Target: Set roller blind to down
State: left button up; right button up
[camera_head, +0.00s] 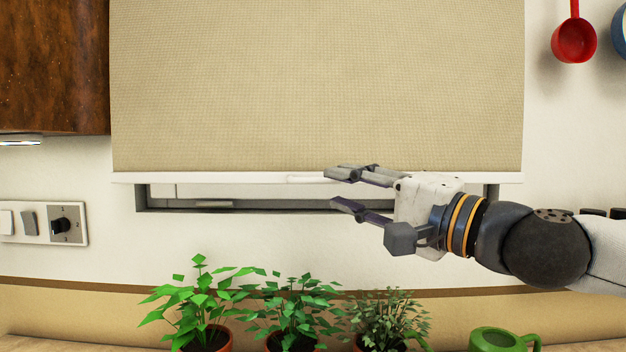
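The roller blind (315,85) is a beige woven sheet that hangs over most of the window, with a white bottom bar (220,178). A narrow strip of the window (260,191) shows below the bar. My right gripper (333,189) comes in from the right, with its fingers apart and pointing left. Its upper finger is at the height of the bar and overlaps it in the picture; I cannot tell whether they touch. The lower finger is below the bar, in front of the window strip. Nothing shows between the fingers. My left gripper is not in view.
A wooden cabinet (52,65) is at upper left, above a switch panel (44,223). A red ladle (574,40) hangs at upper right.

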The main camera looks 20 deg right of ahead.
aim_at(316, 181)
jog(key=x, duration=0.5)
jog(key=shift+w+a+f, duration=0.1)
jog(key=shift+w+f, duration=0.05)
jog(key=shift+w, duration=0.15)
jog(key=shift+w+a, duration=0.25)
jog(key=shift+w, duration=0.1)
jog(key=shift+r, duration=0.25)
grip_shut()
jog(key=shift+f, duration=0.1)
